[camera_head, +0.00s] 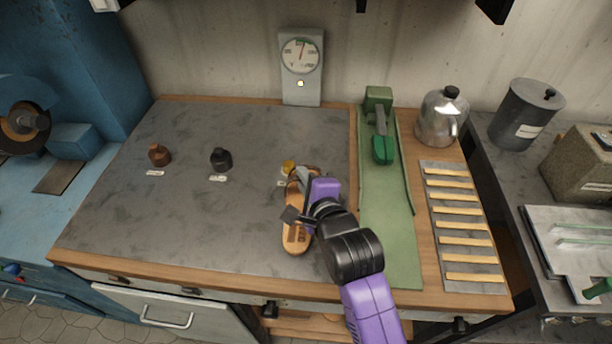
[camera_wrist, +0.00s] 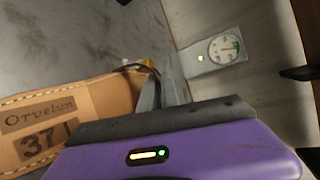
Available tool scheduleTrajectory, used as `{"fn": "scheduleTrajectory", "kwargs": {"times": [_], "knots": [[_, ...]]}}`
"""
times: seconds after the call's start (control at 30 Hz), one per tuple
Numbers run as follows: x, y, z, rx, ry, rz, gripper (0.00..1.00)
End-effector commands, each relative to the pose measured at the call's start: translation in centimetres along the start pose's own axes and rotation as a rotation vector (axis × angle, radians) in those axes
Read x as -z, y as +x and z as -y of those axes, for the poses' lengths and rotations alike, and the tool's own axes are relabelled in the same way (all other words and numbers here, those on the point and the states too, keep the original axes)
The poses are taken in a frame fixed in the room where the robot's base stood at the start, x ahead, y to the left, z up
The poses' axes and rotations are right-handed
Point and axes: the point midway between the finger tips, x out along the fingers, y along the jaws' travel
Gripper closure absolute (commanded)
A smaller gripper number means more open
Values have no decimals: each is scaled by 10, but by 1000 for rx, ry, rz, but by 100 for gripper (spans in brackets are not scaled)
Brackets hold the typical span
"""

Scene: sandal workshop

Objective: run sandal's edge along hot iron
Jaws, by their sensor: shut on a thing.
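The tan sandal (camera_head: 296,239) is in my gripper over the front right part of the grey bench top. In the wrist view its tan leather (camera_wrist: 95,97) has pale edge stitching and labels reading "Orvelun" and "37". My gripper (camera_head: 303,212) is shut on the sandal; its dark jaws also show in the wrist view (camera_wrist: 163,97). The jaws hide part of the sandal. A green device with a grey metal bar (camera_head: 381,122), apparently the iron, stands at the back of the green strip, right of and apart from the sandal.
Brown (camera_head: 159,155), black (camera_head: 221,160) and yellow-topped (camera_head: 287,168) little pots stand on the bench (camera_head: 190,220). A dial gauge (camera_head: 301,58) stands at the back. A metal kettle (camera_head: 442,117) and a slatted rack (camera_head: 464,262) are to the right. The bench's left front is clear.

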Motion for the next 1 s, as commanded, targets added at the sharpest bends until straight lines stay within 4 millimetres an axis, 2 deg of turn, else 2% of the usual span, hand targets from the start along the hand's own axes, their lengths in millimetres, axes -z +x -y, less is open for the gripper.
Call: {"fn": "scheduleTrajectory", "kwargs": {"times": [1.0], "knots": [[-6, 3, 0, 2, 0, 0, 100]]}}
